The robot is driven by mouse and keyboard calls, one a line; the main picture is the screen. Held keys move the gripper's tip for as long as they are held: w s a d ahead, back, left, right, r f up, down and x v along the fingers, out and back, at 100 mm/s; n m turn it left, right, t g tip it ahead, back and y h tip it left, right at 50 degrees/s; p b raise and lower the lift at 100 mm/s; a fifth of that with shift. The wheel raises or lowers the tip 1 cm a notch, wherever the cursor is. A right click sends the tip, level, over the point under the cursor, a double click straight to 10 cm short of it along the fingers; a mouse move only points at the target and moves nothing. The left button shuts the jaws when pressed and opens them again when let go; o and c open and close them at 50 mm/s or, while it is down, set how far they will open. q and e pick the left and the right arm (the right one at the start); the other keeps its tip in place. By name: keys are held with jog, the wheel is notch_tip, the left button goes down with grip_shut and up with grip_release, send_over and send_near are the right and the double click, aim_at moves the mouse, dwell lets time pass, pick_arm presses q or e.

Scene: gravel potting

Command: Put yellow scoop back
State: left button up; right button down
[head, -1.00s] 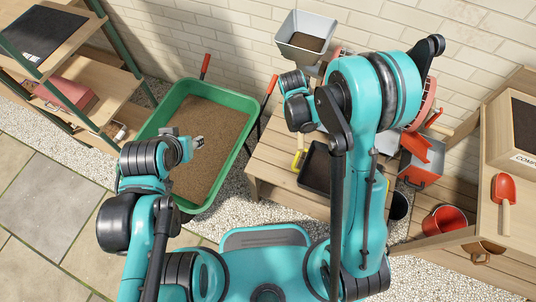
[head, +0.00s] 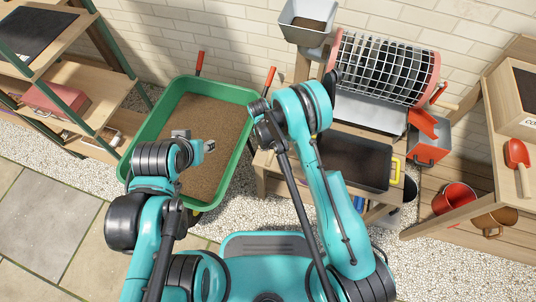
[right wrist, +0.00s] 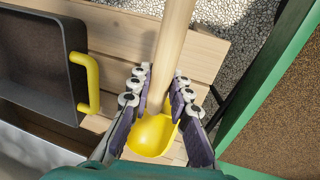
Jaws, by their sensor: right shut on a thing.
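The yellow scoop (right wrist: 152,137) has a pale wooden handle and shows in the right wrist view. My right gripper (right wrist: 161,88) is shut on it, with fingers on both sides where handle meets bowl. The scoop is over the wooden bench (right wrist: 205,52), between the dark tray and the green tub; its height above the bench is unclear. In the head view my right arm hides the scoop and right gripper. My left gripper (head: 209,146) is over the green tub of brown material; its jaws are too small to read.
The green tub (head: 246,97) stands left of the bench. A dark tray (head: 352,165) with yellow handles lies on the bench before a barred drum (head: 385,70). A grey hopper (head: 308,25) stands behind. A red scoop (head: 517,155) and red bucket (head: 455,197) are at right.

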jog(key=shift+w+a+f+b, duration=0.2)
jog(key=shift+a+f, duration=0.25)
jog(key=shift+a, duration=0.15)
jog(key=shift+w+a+f+b, duration=0.15)
jog(key=shift+a+f, duration=0.25)
jog(key=shift+a, duration=0.2)
jog(key=b+x, duration=0.1)
jog(key=x, duration=0.1)
jog(key=b+x, duration=0.1)
jog(key=x, duration=0.1)
jog(key=shift+w+a, duration=0.1)
jog(key=shift+a, duration=0.25)
jog(key=shift+r, duration=0.1)
jog(key=c, duration=1.4)
grip_release()
jog(key=p+v, duration=0.4)
jog(key=v, duration=0.8)
jog(key=shift+r, duration=0.1)
